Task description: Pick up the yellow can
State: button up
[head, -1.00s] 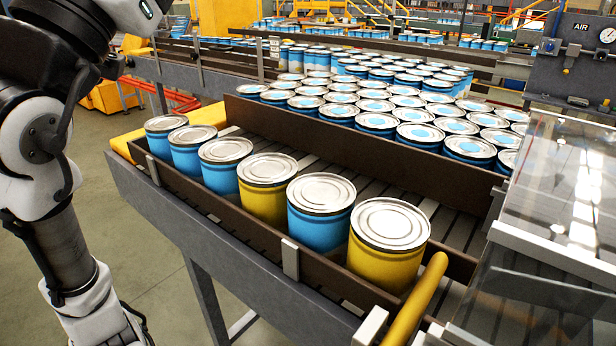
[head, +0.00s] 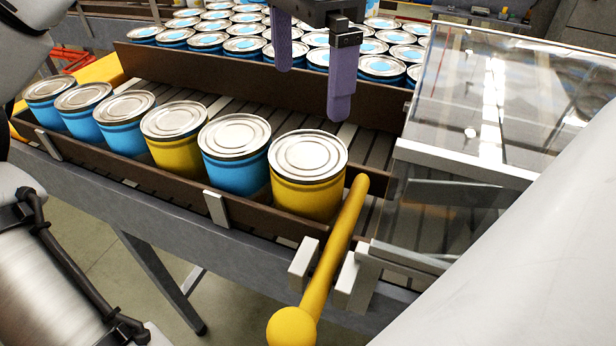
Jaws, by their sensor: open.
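In the head view a yellow can (head: 308,177) with a silver lid stands upright at the front right end of a row of cans on the roller conveyor. A second yellow can (head: 175,137) stands further left in the same row, with a blue can (head: 235,155) between the two. My gripper (head: 312,92) is at the top middle, with two purple fingers pointing down. The fingers are apart and nothing shows between them. It appears above and behind the right yellow can, and does not touch it.
A yellow bar (head: 337,245) with a round knob slants just right of the right yellow can. A clear-covered box (head: 490,100) stands at the right. A brown rail (head: 245,77) separates the row from many blue cans behind. The rollers behind the row are bare.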

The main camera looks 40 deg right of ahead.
notch_tip(320, 180, down, 6)
jog(key=shift+f+b, duration=0.2)
jog(key=shift+b, duration=0.2)
jog(key=shift+s+f, duration=0.15)
jog(key=shift+f, duration=3.05)
jog(key=c, duration=0.9)
jog(key=shift+r, duration=0.15)
notch_tip(320, 180, up, 20)
jog(key=p, duration=0.8)
send_over(308, 152)
